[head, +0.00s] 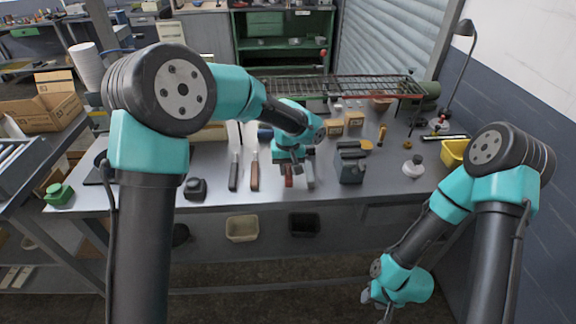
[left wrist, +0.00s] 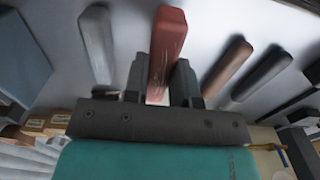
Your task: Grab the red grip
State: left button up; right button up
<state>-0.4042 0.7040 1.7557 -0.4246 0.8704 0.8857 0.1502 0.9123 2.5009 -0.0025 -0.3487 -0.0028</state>
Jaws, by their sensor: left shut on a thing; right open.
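The red grip (left wrist: 168,45) stands out between the two fingers of my left gripper (left wrist: 162,85) in the left wrist view. The fingers are shut on it. In the head view my left gripper (head: 292,165) is low over the workbench, with the lower end of the red grip (head: 288,182) showing just below it. The rest of the grip is hidden there by the gripper and arm. My right gripper (head: 378,302) hangs low at the right, in front of and below the bench edge, open and far from the grip.
A grey handle (left wrist: 97,45) lies left of the red grip; a brown handle (left wrist: 227,65) and a dark grey handle (left wrist: 262,72) lie to its right. On the workbench (head: 215,190) a dark block (head: 352,168) stands right of the gripper. A wire rack (head: 330,88) is at the back.

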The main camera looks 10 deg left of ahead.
pick_arm(q)
jog(key=s+d+r, duration=0.1)
jog(key=s, duration=1.2)
jog(key=shift+s+d+r, duration=0.15)
jog(key=shift+d, duration=0.05)
